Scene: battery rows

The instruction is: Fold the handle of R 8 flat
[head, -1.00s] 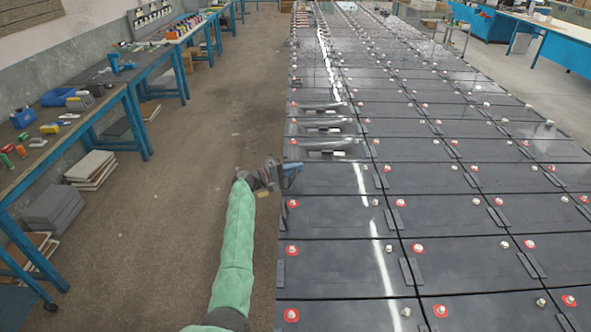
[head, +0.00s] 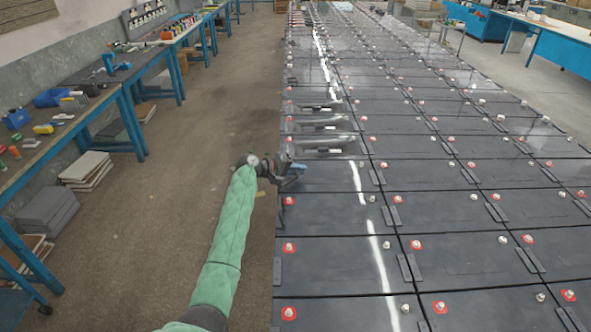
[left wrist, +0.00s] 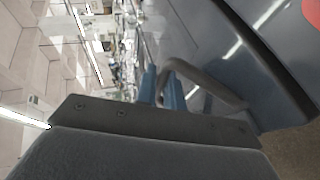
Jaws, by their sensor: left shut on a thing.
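My left gripper (head: 297,171) is at the left edge of the dark battery row, low over a battery (head: 330,177). In the left wrist view its blue fingers (left wrist: 163,88) are closed around a grey bar handle (left wrist: 218,86). The handle stands out from the battery's dark face (left wrist: 225,50) and is not flat against it. In the head view the gripper hides most of this handle. No label R 8 can be read. My right gripper is not in view.
Further batteries with red-ringed and bare terminals (head: 289,248) stretch forward and right. Several batteries just beyond the gripper have clear covers or raised shiny parts (head: 325,142). The aisle floor (head: 180,215) at left is open, with blue workbenches (head: 80,120) along the wall.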

